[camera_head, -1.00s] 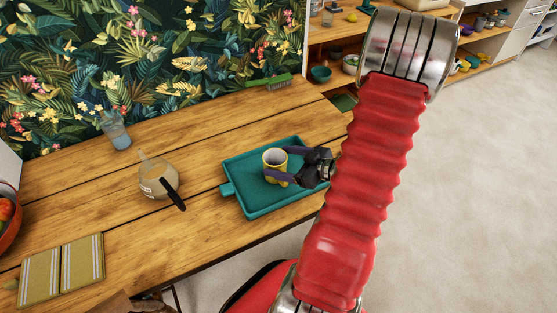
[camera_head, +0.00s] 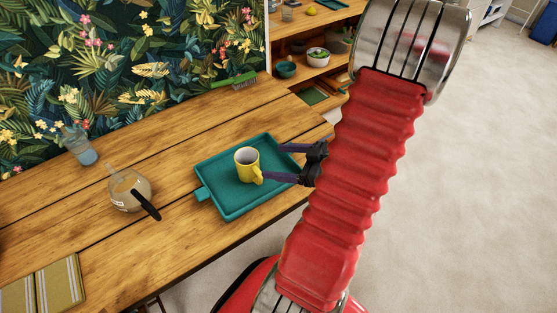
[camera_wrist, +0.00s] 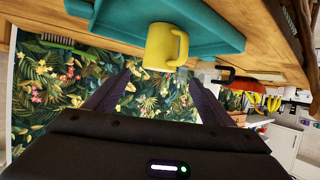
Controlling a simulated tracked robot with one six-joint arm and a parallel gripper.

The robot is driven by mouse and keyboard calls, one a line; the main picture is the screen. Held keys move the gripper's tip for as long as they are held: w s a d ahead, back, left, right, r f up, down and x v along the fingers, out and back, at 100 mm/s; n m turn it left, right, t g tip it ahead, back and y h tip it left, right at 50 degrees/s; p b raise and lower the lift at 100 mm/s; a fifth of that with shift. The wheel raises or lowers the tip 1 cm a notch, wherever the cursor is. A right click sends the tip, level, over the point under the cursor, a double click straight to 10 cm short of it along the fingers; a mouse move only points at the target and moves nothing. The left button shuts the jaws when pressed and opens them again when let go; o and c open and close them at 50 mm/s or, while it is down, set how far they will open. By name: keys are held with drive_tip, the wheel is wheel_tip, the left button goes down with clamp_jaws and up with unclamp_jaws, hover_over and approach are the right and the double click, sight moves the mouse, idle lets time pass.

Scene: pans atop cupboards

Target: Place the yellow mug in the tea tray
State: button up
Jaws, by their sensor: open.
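The yellow mug (camera_head: 247,165) stands upright on the teal tea tray (camera_head: 228,205), near its middle. Its handle is on the near right side in the head view. My gripper (camera_head: 279,163) is open and empty, to the right of the mug, with its dark fingers pointing toward it. The fingers look clear of the mug. In the wrist view, the mug (camera_wrist: 162,47) and the tray (camera_wrist: 205,28) appear upside down beyond my open gripper (camera_wrist: 153,88).
A glass pot (camera_head: 129,188) with a black handle stands left of the tray. A glass of blue liquid (camera_head: 80,148) and a green brush (camera_head: 235,80) are farther back. Striped cloths (camera_head: 45,288) lie at the front left. Shelves (camera_head: 315,75) stand behind the table's right end.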

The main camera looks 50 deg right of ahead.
drive_tip(key=shift+w, duration=0.1)
idle(0.6)
drive_tip(key=w+d+r+g+h, duration=0.2)
drive_tip(key=w+d+r+h, duration=0.25)
drive_tip(key=w, duration=0.45)
drive_tip(key=w+a+r+m+g+h, duration=0.1)
drive_tip(key=w+a+r+h, duration=0.1)
drive_tip(key=r, duration=0.3)
drive_tip(key=w+a+r+m+g+h, duration=0.1)
drive_tip(key=w+a+r+h, duration=0.15)
drive_tip(key=r, duration=0.35)
drive_tip(key=s+a+r+g+y, duration=0.1)
drive_tip(key=s+a, duration=0.3)
drive_tip(key=a, duration=0.6)
drive_tip(key=s+a+r+g+y, duration=0.1)
drive_tip(key=s+a, duration=0.4)
drive_tip(key=a, duration=0.5)
drive_tip(key=s+a+r+g+y, duration=0.1)
drive_tip(key=s+a+y, duration=0.3)
drive_tip(key=a, duration=0.6)
drive_tip(key=shift+s+a+r+m, duration=0.15)
drive_tip(key=shift+a+r+m, duration=0.2)
drive_tip(key=shift+r, duration=0.3)
